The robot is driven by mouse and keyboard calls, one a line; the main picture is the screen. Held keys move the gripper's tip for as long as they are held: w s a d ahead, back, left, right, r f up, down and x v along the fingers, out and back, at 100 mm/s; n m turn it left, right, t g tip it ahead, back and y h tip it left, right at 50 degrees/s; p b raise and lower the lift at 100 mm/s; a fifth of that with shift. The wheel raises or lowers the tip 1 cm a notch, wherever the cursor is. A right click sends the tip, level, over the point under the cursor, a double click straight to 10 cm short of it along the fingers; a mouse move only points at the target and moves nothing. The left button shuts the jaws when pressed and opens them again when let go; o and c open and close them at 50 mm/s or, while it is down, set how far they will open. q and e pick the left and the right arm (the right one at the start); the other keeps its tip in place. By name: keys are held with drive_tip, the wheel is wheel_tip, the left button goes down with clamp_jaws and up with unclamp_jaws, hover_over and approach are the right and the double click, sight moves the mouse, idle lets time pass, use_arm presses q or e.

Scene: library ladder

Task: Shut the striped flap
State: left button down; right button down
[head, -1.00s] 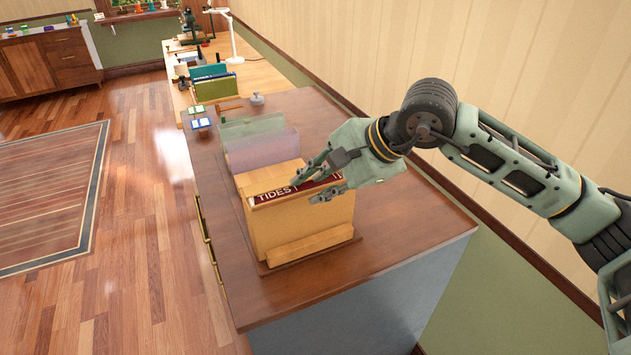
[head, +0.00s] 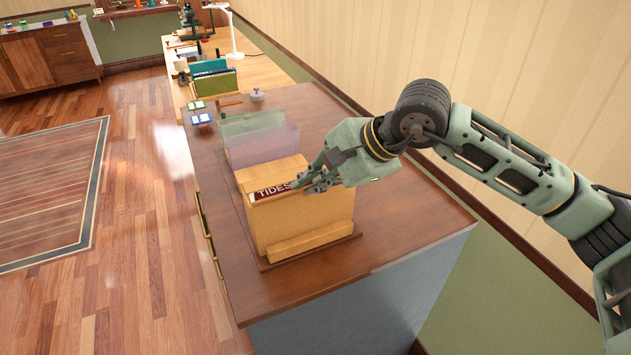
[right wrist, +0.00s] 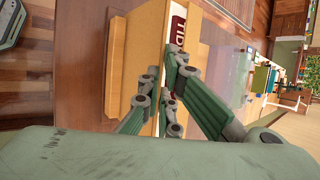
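A tan box-like holder (head: 300,222) stands on the near part of the wooden counter, with a dark red label reading TIDES (head: 270,192) along its top. The holder and part of its label also show in the right wrist view (right wrist: 146,45). My right gripper (head: 308,183) is at the top edge of the holder, over the right part of the label. In the right wrist view its fingers (right wrist: 160,85) lie on both sides of a tan edge; whether they press on it is unclear. I cannot make out a striped flap. My left gripper is out of view.
A pale lilac block (head: 265,146) and a grey-green one (head: 250,124) stand behind the holder. A grey knob-like object (head: 257,95) and small blue-green items (head: 199,112) are farther back. The counter (head: 390,228) is clear to the right.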

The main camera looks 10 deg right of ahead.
drive_tip(key=shift+a+r, duration=0.1)
drive_tip(key=shift+r, duration=0.1)
drive_tip(key=shift+w+r+g+p, duration=0.2)
drive_tip(key=shift+g+p, duration=0.3)
drive_tip(key=shift+p, duration=0.15)
drive_tip(key=shift+w+a+r+m+g+h+p, duration=0.1)
drive_tip(key=shift+w+r+m+g+h+p, duration=0.15)
drive_tip(key=shift+g+p, duration=0.25)
drive_tip(key=shift+w+a+m+g+h+p, duration=0.1)
drive_tip(key=shift+w+g+h+p, duration=0.05)
drive_tip(key=shift+g+h+p, duration=0.3)
drive_tip(key=shift+w+a+g+p, duration=0.1)
drive_tip(key=shift+w+g+p, duration=0.1)
drive_tip(key=shift+g+p, duration=0.4)
drive_tip(key=shift+w+f+m+g+h+p, duration=0.1)
drive_tip(key=shift+w+m+g+h+p, duration=0.15)
drive_tip(key=shift+g, duration=0.25)
drive_tip(key=shift+w+m+g+h+p, duration=0.1)
drive_tip(key=shift+g+h+p, duration=0.05)
drive_tip(key=shift+g+p, duration=0.25)
drive_tip(key=c, duration=2)
unclamp_jaws()
